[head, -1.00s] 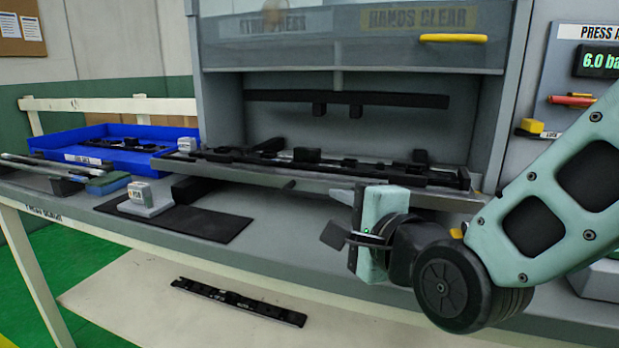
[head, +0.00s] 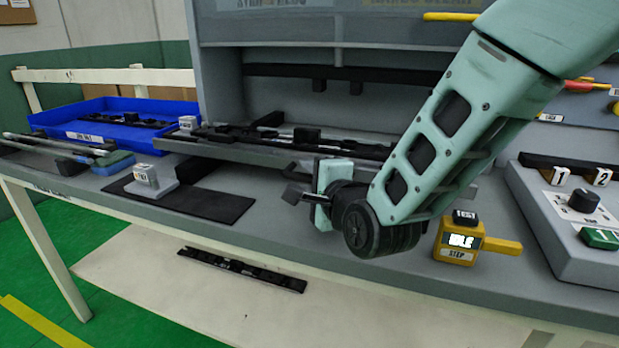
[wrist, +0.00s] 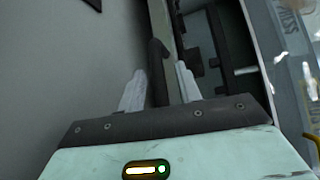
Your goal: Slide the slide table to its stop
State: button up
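The slide table (head: 262,157) is the grey tray at the front of the press. It sticks out over the bench edge of the press opening and carries a long black trim part (head: 340,147). My gripper (head: 288,193) is in front of the tray's front edge, low over the bench. In the wrist view the two fingers of my gripper (wrist: 161,70) are apart, with a dark rounded bar (wrist: 157,75) between them, probably the table's handle. I see no clear grip on it. My arm hides the right end of the tray.
A blue bin (head: 60,119) with black parts stands at the left. A grey block fixture (head: 150,185) sits on a black mat (head: 210,205). A yellow step unit (head: 458,240) and a control box (head: 570,225) stand right of my gripper.

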grip_shut()
jog(key=shift+w, duration=0.1)
jog(key=w+d, duration=0.3)
jog(key=w, duration=0.5)
jog(key=w+d+b, duration=0.1)
jog(key=w+d, duration=0.2)
jog(key=w, duration=0.5)
jog(key=w+d, duration=0.3)
jog(key=w, duration=0.5)
jog(key=shift+w+b, duration=0.25)
jog(key=shift+b, duration=0.15)
jog(key=shift+w+d+r, duration=0.1)
jog(key=shift+d, duration=0.05)
grip_release()
jog(key=shift+w, duration=0.1)
